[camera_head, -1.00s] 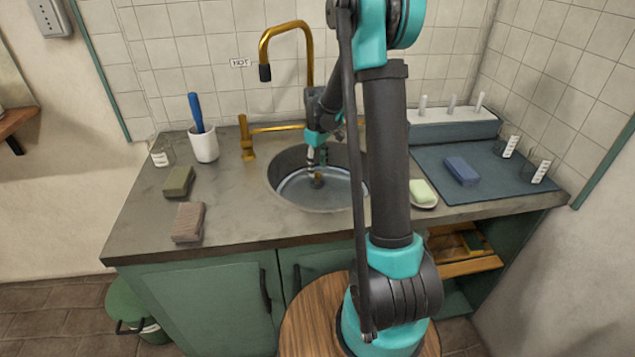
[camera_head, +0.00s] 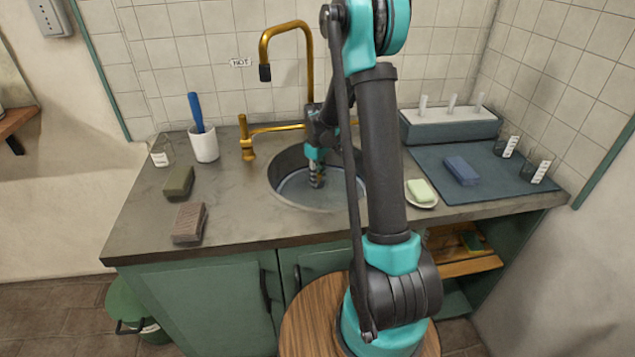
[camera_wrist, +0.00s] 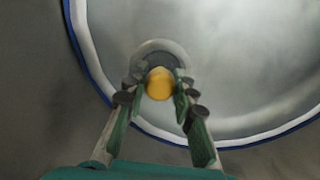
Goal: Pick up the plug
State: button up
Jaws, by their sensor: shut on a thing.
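The round sink (camera_head: 284,172) is set into the grey counter. My gripper (camera_head: 317,184) reaches down inside it, in the middle of the basin. In the wrist view the plug (camera_wrist: 159,84) shows as a round yellow knob between the two fingertips (camera_wrist: 160,96). The fingers are shut on it from both sides. A grey ring lies around and behind the knob at the basin's bottom. I cannot tell whether the plug is still seated there. In the head view the fingers hide the plug.
A brass faucet (camera_head: 309,55) arches over the back of the sink. A white cup with a blue-handled brush (camera_head: 204,146) and two sponges (camera_head: 189,222) are at the left. A soap dish (camera_head: 421,203), blue mat (camera_head: 497,163) and rack (camera_head: 450,126) are at the right.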

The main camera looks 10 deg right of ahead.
grip_shut()
notch_tip(320, 180, up, 20)
dwell(0.6)
